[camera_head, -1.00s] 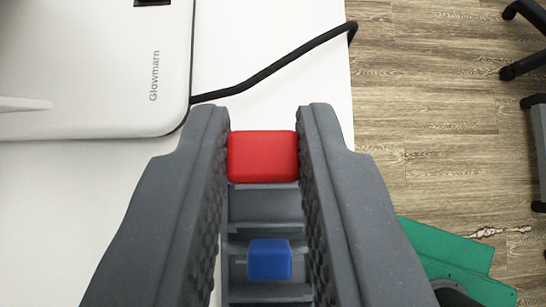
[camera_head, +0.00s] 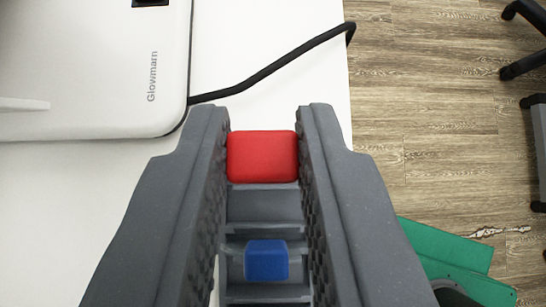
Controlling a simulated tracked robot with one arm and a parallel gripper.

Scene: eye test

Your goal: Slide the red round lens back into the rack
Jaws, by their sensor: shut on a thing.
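A red piece with rounded corners (camera_head: 262,157) sits between the fingertips of my gripper (camera_head: 265,122), touching both fingers. It shows as a block, so I cannot make out a round lens shape. My gripper is shut on it. Below it in the picture, between the fingers, is a grey slatted rack (camera_head: 264,205) with cross bars. A smaller blue piece (camera_head: 266,261) sits among the bars, apart from the fingers. The fingers hide the rack's sides. I cannot tell whether the red piece touches the rack.
A white appliance marked "Glowmarn" (camera_head: 90,75) lies on the white table (camera_head: 60,200) at upper left. A black cable (camera_head: 270,70) runs from it to the table's right edge. Beyond is wood floor (camera_head: 430,100) with a green panel (camera_head: 450,250) and dark chair parts.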

